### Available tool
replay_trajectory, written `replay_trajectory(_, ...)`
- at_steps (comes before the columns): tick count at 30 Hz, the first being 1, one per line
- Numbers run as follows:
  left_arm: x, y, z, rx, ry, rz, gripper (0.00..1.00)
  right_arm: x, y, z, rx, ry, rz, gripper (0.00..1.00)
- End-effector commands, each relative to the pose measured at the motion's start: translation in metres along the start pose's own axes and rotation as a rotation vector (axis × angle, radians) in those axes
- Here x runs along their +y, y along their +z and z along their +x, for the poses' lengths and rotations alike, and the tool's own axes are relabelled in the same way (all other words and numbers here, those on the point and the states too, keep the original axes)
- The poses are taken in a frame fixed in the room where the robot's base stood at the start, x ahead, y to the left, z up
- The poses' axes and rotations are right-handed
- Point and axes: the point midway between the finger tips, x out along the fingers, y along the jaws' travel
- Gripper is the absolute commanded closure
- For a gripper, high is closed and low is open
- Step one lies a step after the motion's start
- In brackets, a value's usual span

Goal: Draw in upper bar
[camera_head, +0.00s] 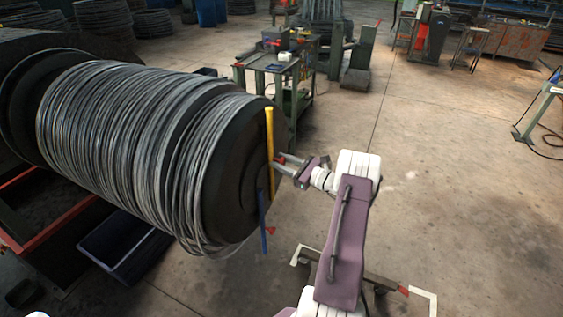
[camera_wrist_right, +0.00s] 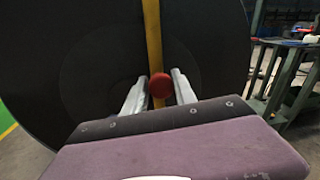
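The upper bar is a yellow bar (camera_head: 270,135) standing roughly upright against the dark end face of the drum (camera_head: 235,170). It also shows in the right wrist view (camera_wrist_right: 153,40), running down behind a round red knob (camera_wrist_right: 162,86). A blue bar (camera_head: 262,222) sits lower on the same face. My right gripper (camera_head: 279,166) is at the yellow bar's lower part. In the right wrist view its fingers (camera_wrist_right: 160,84) are apart, one on each side of the red knob, with small gaps that suggest no grip. My left gripper is not in view.
Grey wire is wound thickly around the drum. A dark blue bin (camera_head: 125,245) stands on the floor below it. A green work table (camera_head: 275,65) with items stands behind the drum's end. The concrete floor to the right is largely clear.

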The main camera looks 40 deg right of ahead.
Motion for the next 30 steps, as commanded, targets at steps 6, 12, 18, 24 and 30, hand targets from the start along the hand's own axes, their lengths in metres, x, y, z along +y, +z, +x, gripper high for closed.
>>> replay_trajectory(6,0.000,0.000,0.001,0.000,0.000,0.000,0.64,0.002,-0.003,0.000,0.002,0.002,0.005,0.49)
replay_trajectory(12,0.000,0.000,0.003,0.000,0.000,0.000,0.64,0.001,-0.003,-0.004,0.000,0.000,0.003,0.49)
replay_trajectory(18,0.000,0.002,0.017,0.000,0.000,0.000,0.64,0.000,-0.006,-0.045,0.001,-0.004,0.004,0.49)
replay_trajectory(24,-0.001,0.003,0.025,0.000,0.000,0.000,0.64,0.000,-0.005,-0.082,0.002,-0.002,0.005,0.49)
replay_trajectory(30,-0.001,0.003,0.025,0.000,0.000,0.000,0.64,0.001,-0.003,-0.092,0.001,0.001,0.007,0.49)
